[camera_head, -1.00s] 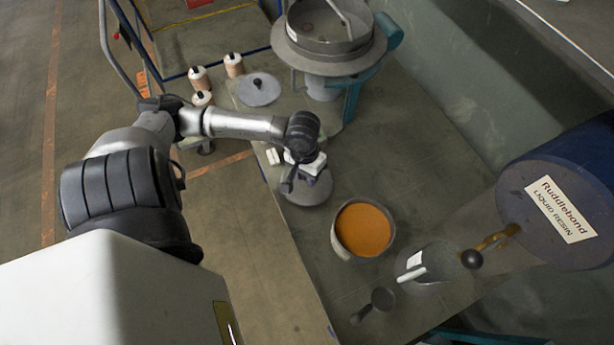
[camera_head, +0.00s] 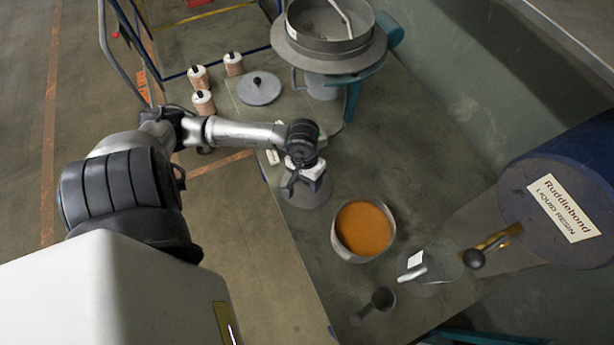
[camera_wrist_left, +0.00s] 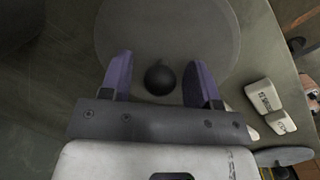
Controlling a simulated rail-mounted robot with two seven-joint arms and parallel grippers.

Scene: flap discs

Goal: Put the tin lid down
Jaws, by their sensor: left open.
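A flat round grey lid (camera_head: 307,195) lies on the bench under my left gripper (camera_head: 300,188). In the left wrist view this grey disc (camera_wrist_left: 160,30) has a round black knob (camera_wrist_left: 160,78). The left fingers (camera_wrist_left: 160,82) are open, one on each side of the knob, with a gap on both sides. The gripper hides the knob and part of the disc in the head view. A second grey lid (camera_head: 259,90) with a black knob lies farther back on the bench. An open tin (camera_head: 343,242) of orange powder stands right of the gripper. My right gripper is out of view.
A sieve (camera_head: 330,48) on a stand is at the back. Small white blocks (camera_wrist_left: 264,95) lie beside the disc.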

